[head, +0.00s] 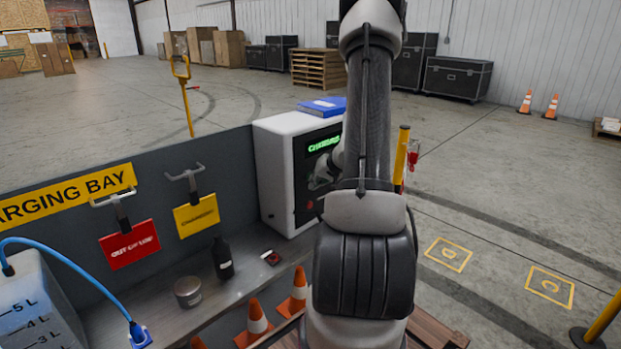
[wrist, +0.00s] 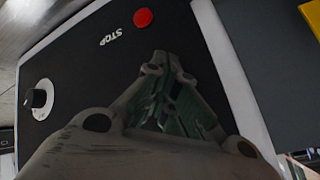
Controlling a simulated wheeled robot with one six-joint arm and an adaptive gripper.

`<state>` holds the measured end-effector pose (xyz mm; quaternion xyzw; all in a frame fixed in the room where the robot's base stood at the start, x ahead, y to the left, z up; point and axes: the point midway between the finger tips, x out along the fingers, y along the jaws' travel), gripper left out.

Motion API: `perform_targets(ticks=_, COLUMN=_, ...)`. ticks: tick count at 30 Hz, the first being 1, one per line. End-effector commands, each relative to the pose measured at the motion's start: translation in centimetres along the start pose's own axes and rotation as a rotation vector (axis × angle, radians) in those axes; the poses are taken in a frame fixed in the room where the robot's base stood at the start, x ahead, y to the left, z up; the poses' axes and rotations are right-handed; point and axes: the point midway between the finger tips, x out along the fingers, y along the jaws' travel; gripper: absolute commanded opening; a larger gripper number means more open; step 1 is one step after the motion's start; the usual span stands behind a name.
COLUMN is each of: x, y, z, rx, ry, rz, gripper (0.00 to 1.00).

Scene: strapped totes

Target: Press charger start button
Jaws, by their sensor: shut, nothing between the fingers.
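The charger (head: 278,170) is a white box with a dark front panel, standing at the end of the bench. Its display (head: 323,144) shows green lettering that seems to read CHARGING. In the wrist view, my gripper (wrist: 163,62) is shut and empty, its fingertips over the black panel (wrist: 85,70). I cannot tell whether they touch it. A red button (wrist: 143,18) labelled STOP lies just past the fingertips, and a dial (wrist: 40,98) is at the left. No start button is visible; my gripper hides part of the panel. In the head view, my arm covers the panel's right side.
A blue binder (head: 322,106) lies on the charger. The bench (head: 150,325) holds a dark bottle (head: 222,258), a tin (head: 188,292) and a small red-and-black item (head: 270,257). Orange cones (head: 257,322) stand in front.

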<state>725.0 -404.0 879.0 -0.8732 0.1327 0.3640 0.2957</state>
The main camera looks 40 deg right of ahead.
Motion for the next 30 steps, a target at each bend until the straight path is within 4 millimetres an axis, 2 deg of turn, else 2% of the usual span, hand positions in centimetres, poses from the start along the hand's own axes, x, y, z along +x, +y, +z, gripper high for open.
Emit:
perform_targets(ticks=25, x=-1.2, y=0.8, z=0.8, rx=0.001, ry=0.000, rz=0.000, gripper=0.00)
perform_targets(ticks=30, x=-1.9, y=1.4, z=1.3, rx=0.002, ry=0.000, rz=0.001, gripper=0.00)
